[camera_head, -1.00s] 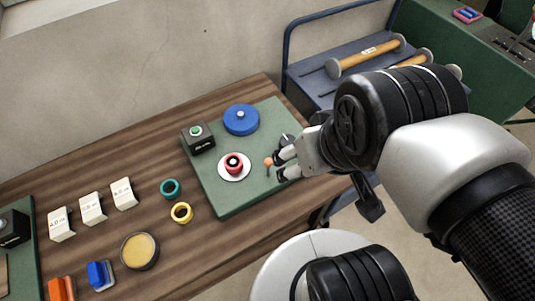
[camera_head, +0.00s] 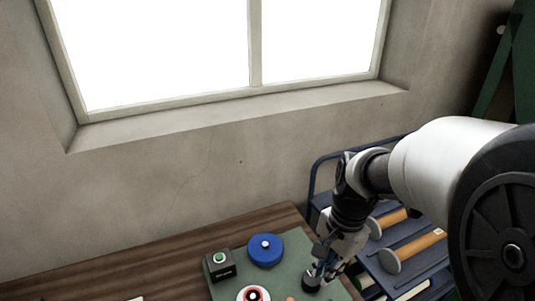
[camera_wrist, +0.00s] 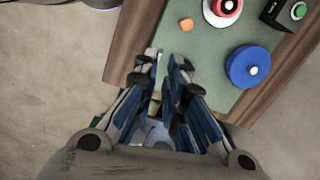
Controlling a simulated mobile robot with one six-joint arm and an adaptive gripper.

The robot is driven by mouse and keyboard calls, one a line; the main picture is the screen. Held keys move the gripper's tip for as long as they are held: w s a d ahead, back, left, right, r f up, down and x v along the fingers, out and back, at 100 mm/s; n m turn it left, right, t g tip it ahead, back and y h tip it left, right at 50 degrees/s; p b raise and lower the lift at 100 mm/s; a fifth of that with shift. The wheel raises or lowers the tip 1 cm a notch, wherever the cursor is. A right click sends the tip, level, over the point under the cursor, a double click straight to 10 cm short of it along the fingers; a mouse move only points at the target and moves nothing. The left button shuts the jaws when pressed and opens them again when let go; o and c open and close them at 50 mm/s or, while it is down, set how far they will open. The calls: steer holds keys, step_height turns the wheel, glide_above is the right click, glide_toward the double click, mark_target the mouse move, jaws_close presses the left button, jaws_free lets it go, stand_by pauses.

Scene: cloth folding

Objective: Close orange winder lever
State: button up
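The orange lever knob (camera_wrist: 186,24) is at the top of the wrist view, on the green mat (camera_wrist: 211,75) beside a red spool on a white disc (camera_wrist: 222,10). In the head view, only the top of the orange knob (camera_head: 290,299) shows at the bottom edge, near the red and white spool (camera_head: 253,295). My gripper (camera_wrist: 165,62) is open with a narrow gap between its fingers and nothing seen held. It is apart from the knob, near the mat's edge. In the head view my gripper (camera_head: 318,278) is right of the knob.
A blue round knob (camera_head: 265,250) and a black box with a green button (camera_head: 219,264) stand on the mat close to the spool. A blue rack with wooden-handled tools (camera_head: 415,248) is right of the table. A window (camera_head: 160,50) is above.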

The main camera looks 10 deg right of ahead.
steer(key=w+f+m, duration=0.1)
steer(key=f+m, duration=0.1)
steer(key=w+d+f+m+g, duration=0.1)
steer(key=f+m, duration=0.1)
steer(key=f, duration=0.1)
steer(key=w+d+f+m+g+p, duration=0.1)
steer(key=f, duration=0.1)
steer(key=shift+w+d+f+m+y, duration=0.1)
steer(key=shift+d+f+m+y, duration=0.1)
steer(key=shift+f+m+y, duration=0.2)
jaws_close()
steer(key=shift+d+f, duration=0.1)
steer(key=shift+f, duration=0.2)
steer(key=shift+f, duration=0.1)
steer(key=b+x, duration=0.4)
steer(key=x, duration=0.6)
steer(key=shift+f, duration=0.25)
steer(key=a+r, duration=0.2)
steer(key=a, duration=0.1)
steer(key=shift+w+a+r+b, duration=0.15)
steer(key=shift+w+r+b, duration=0.05)
steer(key=shift+b, duration=0.1)
steer(key=shift+w+a+r, duration=0.1)
steer(key=shift+a+r, duration=0.05)
steer(key=shift+a, duration=0.05)
steer(key=shift+r, duration=0.1)
